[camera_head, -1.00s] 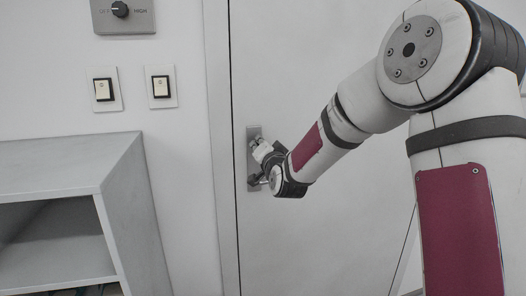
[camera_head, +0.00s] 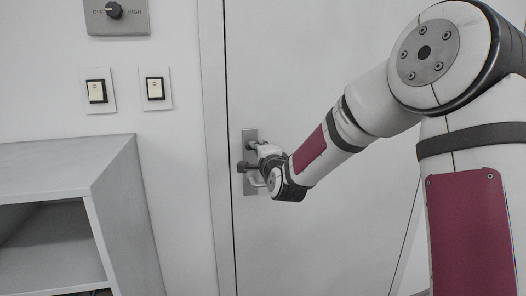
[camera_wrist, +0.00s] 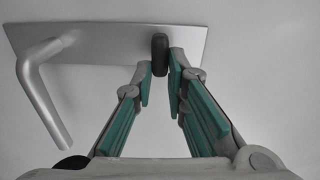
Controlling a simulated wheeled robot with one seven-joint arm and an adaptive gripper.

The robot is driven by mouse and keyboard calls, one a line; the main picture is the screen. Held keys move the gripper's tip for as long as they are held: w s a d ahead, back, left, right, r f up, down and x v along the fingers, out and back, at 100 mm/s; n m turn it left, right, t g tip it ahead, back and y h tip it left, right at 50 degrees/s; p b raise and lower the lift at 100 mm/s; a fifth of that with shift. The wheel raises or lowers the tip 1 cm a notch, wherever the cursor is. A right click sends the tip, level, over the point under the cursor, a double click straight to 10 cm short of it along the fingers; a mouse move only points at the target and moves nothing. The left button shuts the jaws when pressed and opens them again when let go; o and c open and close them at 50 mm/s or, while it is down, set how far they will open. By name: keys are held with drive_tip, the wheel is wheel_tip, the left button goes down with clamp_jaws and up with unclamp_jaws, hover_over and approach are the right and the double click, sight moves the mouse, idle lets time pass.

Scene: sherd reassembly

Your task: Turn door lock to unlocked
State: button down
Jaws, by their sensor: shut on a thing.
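The lock's dark thumb knob (camera_wrist: 160,50) stands out from a silver plate (camera_wrist: 105,38) on the door, upright in the wrist view. The fingertips of my gripper (camera_wrist: 161,75) are closed in on the knob from both sides. A silver lever handle (camera_wrist: 42,90) is on the same plate, to the left of the knob and apart from the fingers. In the head view the plate (camera_head: 249,135) is on the left side of the pale door (camera_head: 310,60). My gripper (camera_head: 258,165) is against the plate there and hides part of it; the fingertip contact is too small to tell.
Two light switches (camera_head: 96,91) (camera_head: 155,88) and a control panel with a dial (camera_head: 117,18) are on the wall left of the door. A grey shelf unit (camera_head: 65,165) stands at lower left. The door around the plate is clear.

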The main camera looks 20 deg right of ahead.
drive_tip(key=shift+d+f+m, duration=0.1)
drive_tip(key=shift+d+m, duration=0.3)
drive_tip(key=shift+d, duration=0.05)
drive_tip(key=c, duration=1.6)
unclamp_jaws()
drive_tip(key=shift+d, duration=0.1)
drive_tip(key=shift+a, duration=0.2)
drive_tip(key=s+d, duration=0.1)
drive_tip(key=s, duration=1.2)
drive_tip(key=shift+s, duration=0.2)
drive_tip(key=shift+d, duration=0.1)
